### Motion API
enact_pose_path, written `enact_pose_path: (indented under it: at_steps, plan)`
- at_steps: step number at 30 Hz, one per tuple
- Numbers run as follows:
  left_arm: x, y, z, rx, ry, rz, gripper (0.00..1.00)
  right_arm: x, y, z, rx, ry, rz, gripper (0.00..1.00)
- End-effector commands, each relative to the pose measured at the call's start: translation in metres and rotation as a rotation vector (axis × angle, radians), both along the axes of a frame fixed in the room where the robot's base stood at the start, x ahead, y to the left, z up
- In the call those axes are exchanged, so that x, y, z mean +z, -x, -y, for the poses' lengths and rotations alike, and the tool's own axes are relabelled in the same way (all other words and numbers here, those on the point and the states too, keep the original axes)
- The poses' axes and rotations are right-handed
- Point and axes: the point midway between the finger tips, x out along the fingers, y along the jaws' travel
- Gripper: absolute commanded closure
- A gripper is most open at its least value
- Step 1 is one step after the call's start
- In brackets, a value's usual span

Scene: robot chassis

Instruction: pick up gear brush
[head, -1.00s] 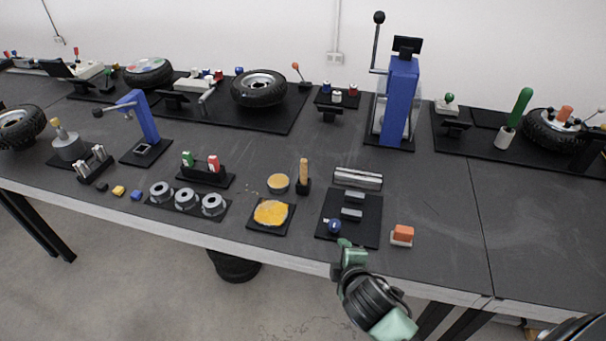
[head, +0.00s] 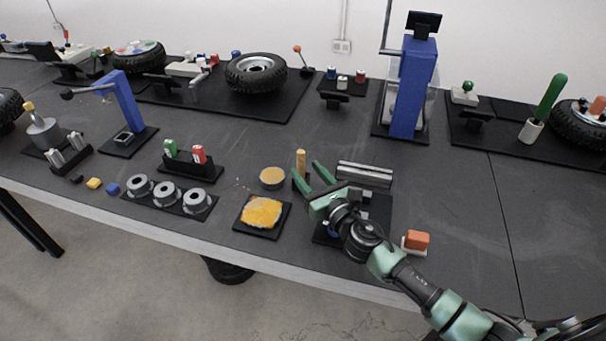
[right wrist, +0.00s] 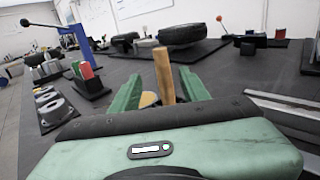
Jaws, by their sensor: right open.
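The gear brush, as far as I can tell, is the upright piece with a wooden handle (head: 301,160). It stands in a small black holder, now mostly hidden behind my right gripper (head: 309,176). In the right wrist view the handle (right wrist: 164,74) rises upright, in line with the gap between the two green fingers (right wrist: 160,90). The right gripper is open, with nothing held. I cannot tell whether the handle is between the fingertips or just beyond them. My left gripper is not in view.
An orange-topped block (head: 416,240) sits near the front edge. A blue press (head: 414,88) stands behind.

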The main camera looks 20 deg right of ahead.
Motion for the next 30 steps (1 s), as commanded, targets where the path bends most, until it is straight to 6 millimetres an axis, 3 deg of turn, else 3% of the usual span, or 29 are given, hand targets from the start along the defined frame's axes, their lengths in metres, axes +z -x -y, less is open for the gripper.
enact_pose_path:
  at_steps: [6, 18, 28, 30]
  plan:
    - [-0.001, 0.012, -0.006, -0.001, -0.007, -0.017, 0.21, 0.0, -0.019, -0.003, 0.005, 0.015, 0.005, 0.54]
    - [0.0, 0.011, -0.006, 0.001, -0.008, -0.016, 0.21, 0.002, -0.072, -0.009, 0.003, 0.012, 0.003, 0.54]
    - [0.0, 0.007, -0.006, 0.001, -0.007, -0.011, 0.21, 0.002, -0.078, -0.011, 0.004, 0.013, 0.002, 0.54]
    - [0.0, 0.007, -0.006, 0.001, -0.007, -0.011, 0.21, 0.002, -0.078, -0.011, 0.004, 0.013, 0.002, 0.74]
